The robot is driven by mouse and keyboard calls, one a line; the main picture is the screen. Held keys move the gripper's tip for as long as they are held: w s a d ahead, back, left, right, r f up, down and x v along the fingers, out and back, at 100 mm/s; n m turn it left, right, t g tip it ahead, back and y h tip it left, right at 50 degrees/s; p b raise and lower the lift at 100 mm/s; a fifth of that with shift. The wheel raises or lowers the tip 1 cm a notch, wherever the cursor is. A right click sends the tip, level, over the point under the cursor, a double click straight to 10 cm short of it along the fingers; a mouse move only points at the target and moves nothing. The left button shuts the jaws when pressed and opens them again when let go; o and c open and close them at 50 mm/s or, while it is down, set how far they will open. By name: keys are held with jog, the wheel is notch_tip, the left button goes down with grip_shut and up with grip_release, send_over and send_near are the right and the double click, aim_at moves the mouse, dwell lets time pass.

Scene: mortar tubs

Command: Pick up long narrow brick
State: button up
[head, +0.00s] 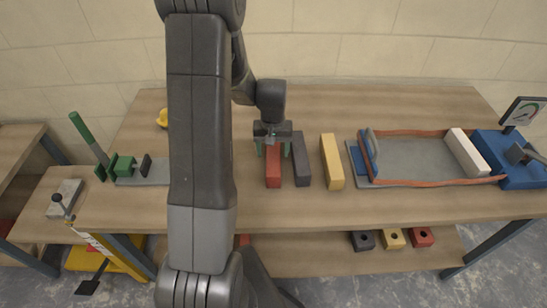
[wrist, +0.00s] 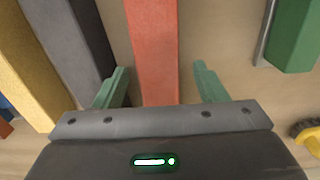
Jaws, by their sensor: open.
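A long narrow red brick (head: 273,176) lies on the workbench, its far end hidden under my gripper. A dark grey brick (head: 301,160) lies close to its right, and a yellow brick (head: 332,162) lies further right. My gripper (head: 273,149) is open and points down over the red brick. In the wrist view, the red brick (wrist: 153,45) runs between the two green fingers of my gripper (wrist: 161,70), with a gap on each side. The left finger there is close to the dark grey brick (wrist: 75,40). I cannot tell how far the fingertips are above the bench.
A green clamp (head: 124,165) stands at the left. A blue box (head: 510,155) sits at the far right. The bench (head: 300,205) is clear in front of the bricks.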

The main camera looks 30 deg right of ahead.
aim_at(274, 152)
jog(key=shift+d+f+p, duration=0.1)
jog(key=shift+f+p, duration=0.2)
jog(key=shift+f, duration=1.55)
jog(key=c, duration=1.4)
grip_shut()
jog(key=shift+r, duration=0.1)
